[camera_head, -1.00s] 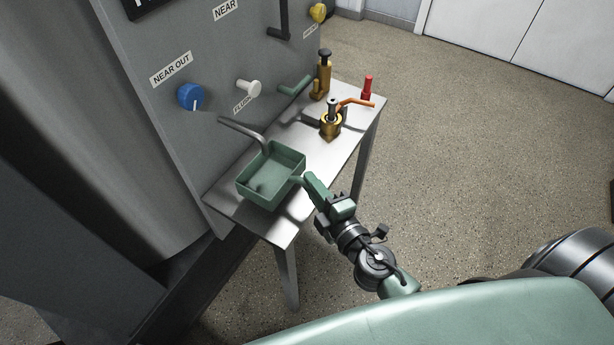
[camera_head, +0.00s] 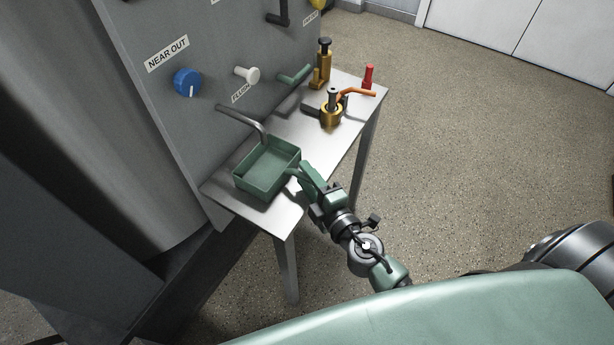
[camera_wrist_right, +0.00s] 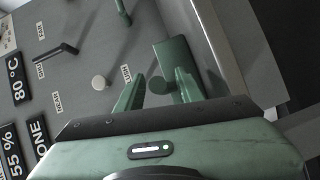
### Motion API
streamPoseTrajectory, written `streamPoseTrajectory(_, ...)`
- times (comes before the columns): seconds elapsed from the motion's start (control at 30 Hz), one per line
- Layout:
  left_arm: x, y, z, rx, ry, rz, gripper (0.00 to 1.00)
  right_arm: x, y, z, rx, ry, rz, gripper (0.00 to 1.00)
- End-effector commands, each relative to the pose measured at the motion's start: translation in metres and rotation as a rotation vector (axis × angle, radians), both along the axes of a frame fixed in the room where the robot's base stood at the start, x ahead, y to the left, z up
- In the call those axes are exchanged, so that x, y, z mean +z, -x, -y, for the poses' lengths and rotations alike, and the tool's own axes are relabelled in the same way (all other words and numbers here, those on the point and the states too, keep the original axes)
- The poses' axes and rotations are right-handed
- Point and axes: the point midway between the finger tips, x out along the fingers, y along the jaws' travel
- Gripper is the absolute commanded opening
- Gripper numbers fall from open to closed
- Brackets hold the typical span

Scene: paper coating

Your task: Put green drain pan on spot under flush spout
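The green drain pan (camera_head: 252,184) is a shallow rectangular tray on the narrow grey table (camera_head: 235,205), close to the panel. The grey flush spout (camera_head: 240,121) comes out of the panel, and its end is over the pan's back edge. The spot under the pan is hidden. My right gripper (camera_head: 308,173) is beside the pan's right side, at its short handle. In the right wrist view the fingers (camera_wrist_right: 158,82) stand apart on both sides of the round handle end, with narrow gaps, and the pan (camera_wrist_right: 178,55) lies beyond. My left gripper is out of view.
A brass valve with an orange lever (camera_head: 331,113), a brass bottle (camera_head: 323,65) and a red-capped piece (camera_head: 368,77) stand at the table's back. The panel carries a blue knob (camera_head: 187,82), a white flush knob (camera_head: 247,75) and a green handle (camera_head: 295,75). Open floor lies right.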

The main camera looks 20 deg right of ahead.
Motion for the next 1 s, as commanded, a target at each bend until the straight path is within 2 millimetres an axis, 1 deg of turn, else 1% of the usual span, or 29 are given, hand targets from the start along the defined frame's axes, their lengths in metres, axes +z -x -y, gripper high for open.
streamPoseTrajectory(0.27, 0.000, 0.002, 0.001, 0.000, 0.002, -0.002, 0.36, 0.001, 0.000, 0.000, 0.000, 0.000, 0.000, 0.38)
streamPoseTrajectory(0.37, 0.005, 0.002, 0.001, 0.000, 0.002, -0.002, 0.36, 0.005, 0.000, 0.000, 0.000, 0.001, 0.000, 0.38)
streamPoseTrajectory(0.4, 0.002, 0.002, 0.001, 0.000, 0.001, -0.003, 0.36, 0.002, 0.004, 0.000, 0.000, 0.001, -0.001, 0.38)
streamPoseTrajectory(0.47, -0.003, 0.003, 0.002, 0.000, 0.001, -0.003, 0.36, 0.000, 0.012, 0.002, 0.000, 0.000, -0.002, 0.38)
streamPoseTrajectory(0.57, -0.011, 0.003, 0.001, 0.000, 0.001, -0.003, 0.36, 0.001, 0.031, 0.005, 0.002, 0.002, -0.002, 0.38)
streamPoseTrajectory(0.7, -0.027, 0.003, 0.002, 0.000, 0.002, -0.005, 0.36, 0.002, 0.062, 0.009, 0.001, 0.000, -0.003, 0.38)
streamPoseTrajectory(0.8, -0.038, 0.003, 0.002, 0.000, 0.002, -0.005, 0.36, 0.004, 0.082, 0.012, 0.001, 0.000, -0.003, 0.38)
streamPoseTrajectory(0.9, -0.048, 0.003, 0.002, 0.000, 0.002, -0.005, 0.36, 0.006, 0.098, 0.014, 0.000, 0.000, -0.002, 0.38)
streamPoseTrajectory(1.0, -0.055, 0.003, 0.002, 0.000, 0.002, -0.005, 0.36, 0.009, 0.109, 0.016, -0.001, 0.000, -0.002, 0.38)
